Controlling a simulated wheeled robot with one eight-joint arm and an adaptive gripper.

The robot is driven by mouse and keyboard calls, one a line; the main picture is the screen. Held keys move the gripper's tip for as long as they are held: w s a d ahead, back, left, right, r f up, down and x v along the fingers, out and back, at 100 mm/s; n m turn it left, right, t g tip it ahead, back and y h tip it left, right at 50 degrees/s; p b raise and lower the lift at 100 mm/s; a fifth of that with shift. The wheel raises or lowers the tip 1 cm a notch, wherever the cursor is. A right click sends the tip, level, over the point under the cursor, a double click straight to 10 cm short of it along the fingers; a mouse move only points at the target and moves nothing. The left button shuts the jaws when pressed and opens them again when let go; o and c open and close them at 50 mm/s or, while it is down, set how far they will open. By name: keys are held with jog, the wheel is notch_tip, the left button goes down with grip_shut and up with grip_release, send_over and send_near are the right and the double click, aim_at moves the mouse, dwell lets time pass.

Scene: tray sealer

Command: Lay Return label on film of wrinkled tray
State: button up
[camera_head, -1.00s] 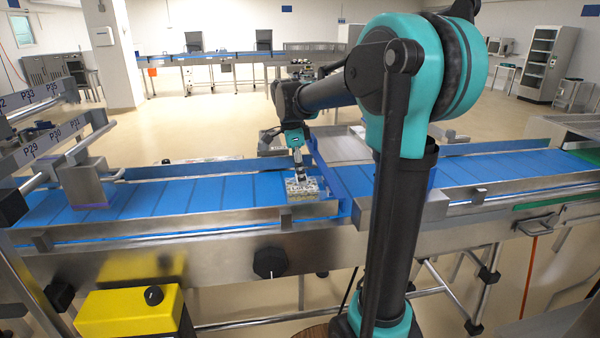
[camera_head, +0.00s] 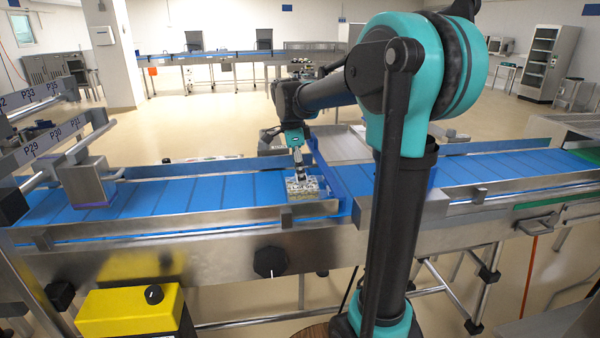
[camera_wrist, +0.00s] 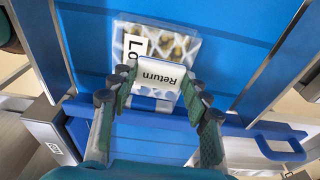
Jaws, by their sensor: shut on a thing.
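The Return label (camera_wrist: 162,73) is a small white piece with dark lettering, held between the fingers of my gripper (camera_wrist: 160,92) in the wrist view. Below it lies the tray (camera_wrist: 187,43), with a clear, creased film over its contents and a printed label reading "Lo" (camera_wrist: 133,46) partly covered by the Return label. Whether the Return label touches the film I cannot tell. In the head view the tray (camera_head: 300,192) sits on the blue belt, with my gripper (camera_head: 299,172) right above it, pointing down.
The blue conveyor belt (camera_head: 190,194) runs left and right between steel rails. A blue frame (camera_head: 330,179) stands just right of the tray; its bar and handle (camera_wrist: 279,142) show in the wrist view. A steel stamping head (camera_head: 87,182) stands at the left. The belt between is clear.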

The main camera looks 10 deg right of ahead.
jog(key=o, duration=1)
jog(key=c, duration=0.3)
jog(key=shift+r, duration=0.15)
jog(key=shift+r, duration=3.35)
